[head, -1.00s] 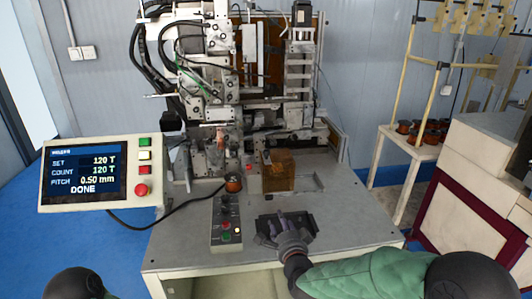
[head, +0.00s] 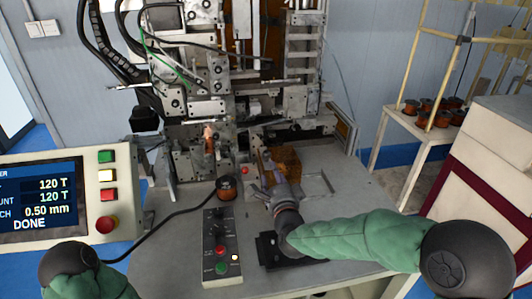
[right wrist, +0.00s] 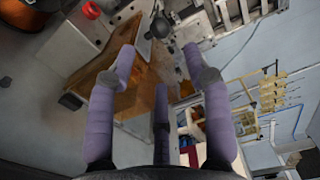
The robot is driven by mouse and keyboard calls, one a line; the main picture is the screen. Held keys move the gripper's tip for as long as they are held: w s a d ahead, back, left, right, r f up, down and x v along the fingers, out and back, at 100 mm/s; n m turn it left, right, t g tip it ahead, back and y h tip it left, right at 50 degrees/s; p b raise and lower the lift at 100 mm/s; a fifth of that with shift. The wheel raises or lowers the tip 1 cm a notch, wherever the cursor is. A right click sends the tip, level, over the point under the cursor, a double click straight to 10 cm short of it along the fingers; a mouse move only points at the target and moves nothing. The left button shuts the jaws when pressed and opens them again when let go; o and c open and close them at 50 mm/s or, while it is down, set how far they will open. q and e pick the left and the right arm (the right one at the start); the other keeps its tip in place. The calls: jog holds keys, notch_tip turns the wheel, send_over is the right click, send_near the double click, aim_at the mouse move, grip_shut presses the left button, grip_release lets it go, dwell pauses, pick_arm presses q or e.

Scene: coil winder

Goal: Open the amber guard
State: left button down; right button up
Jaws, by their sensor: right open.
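The amber guard (head: 288,158) is a translucent orange-brown box on the machine table, in front of the winding mechanism. It also shows in the right wrist view (right wrist: 135,95), between and beyond my fingers. My right gripper (head: 262,174) is at the guard's front left side, partly covering it. In the right wrist view the purple fingers of this gripper (right wrist: 158,65) are spread with nothing between them. A dark round knob (right wrist: 160,27) shows just beyond the fingertips. I cannot tell whether any finger touches the guard. My left arm shows at the lower left, but its gripper is out of frame.
A copper spool (head: 227,187) stands left of my right gripper. A button box (head: 221,240) lies in front of it. A black tray (head: 268,250) is partly under my right forearm. The display panel (head: 40,205), reading DONE, is at the left.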

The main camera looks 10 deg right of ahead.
aim_at(268, 157)
jog(key=w, duration=1)
jog(key=shift+b, duration=0.4)
grip_shut()
